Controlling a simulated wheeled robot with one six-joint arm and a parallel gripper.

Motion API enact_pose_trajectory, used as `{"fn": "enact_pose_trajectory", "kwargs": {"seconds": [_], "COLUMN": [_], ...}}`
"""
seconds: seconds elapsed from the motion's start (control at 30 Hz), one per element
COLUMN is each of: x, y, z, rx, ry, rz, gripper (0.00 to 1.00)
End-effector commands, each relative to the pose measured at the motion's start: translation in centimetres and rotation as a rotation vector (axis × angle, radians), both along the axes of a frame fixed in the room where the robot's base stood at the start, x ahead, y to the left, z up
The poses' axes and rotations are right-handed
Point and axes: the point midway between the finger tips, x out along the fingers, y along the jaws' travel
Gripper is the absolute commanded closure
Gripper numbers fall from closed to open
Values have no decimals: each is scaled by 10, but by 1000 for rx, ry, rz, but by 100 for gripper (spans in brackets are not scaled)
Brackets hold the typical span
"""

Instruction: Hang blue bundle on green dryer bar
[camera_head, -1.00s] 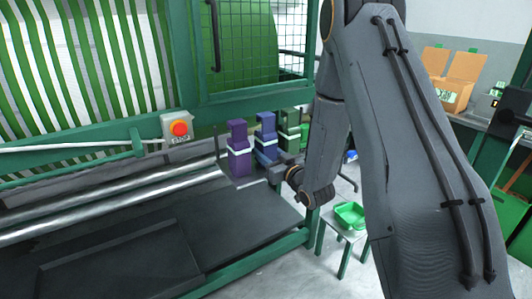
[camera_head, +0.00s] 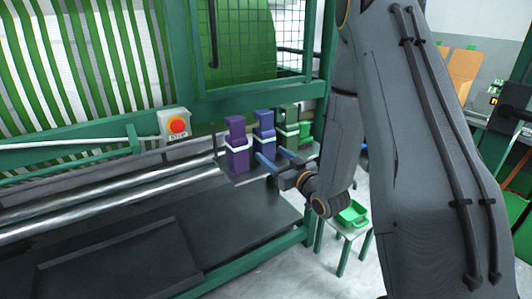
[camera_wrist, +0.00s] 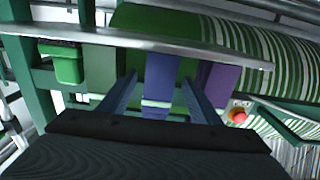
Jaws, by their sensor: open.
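The blue bundle (camera_head: 264,128) stands upright with a white band, between a purple bundle (camera_head: 235,137) on its left and a dark green bundle (camera_head: 290,124) on its right. My gripper (camera_head: 272,157) is open at the lower part of the blue bundle. In the wrist view the blue bundle (camera_wrist: 161,72) lies between the two spread fingers of my gripper (camera_wrist: 159,84), with the purple bundle (camera_wrist: 216,85) just beyond the right finger. I cannot tell whether a finger touches it. I cannot tell which green bar is the dryer bar.
A machine with a red button (camera_head: 177,125), silver rollers (camera_head: 110,205) and a dark deck (camera_head: 240,215) fills the left. A green tray (camera_head: 352,213) sits on a small stool at the lower right. A silver rail (camera_wrist: 150,42) crosses the wrist view near the bundles.

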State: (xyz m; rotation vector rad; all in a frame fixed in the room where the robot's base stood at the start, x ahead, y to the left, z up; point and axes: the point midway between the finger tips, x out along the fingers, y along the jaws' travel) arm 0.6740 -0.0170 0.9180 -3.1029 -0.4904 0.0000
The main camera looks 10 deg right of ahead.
Motion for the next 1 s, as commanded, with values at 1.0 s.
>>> {"fn": "enact_pose_trajectory", "kwargs": {"seconds": [1.0], "x": [-88], "y": [-29], "z": [-54], "rx": [-258], "ry": [652], "rz": [-164], "gripper": [42]}}
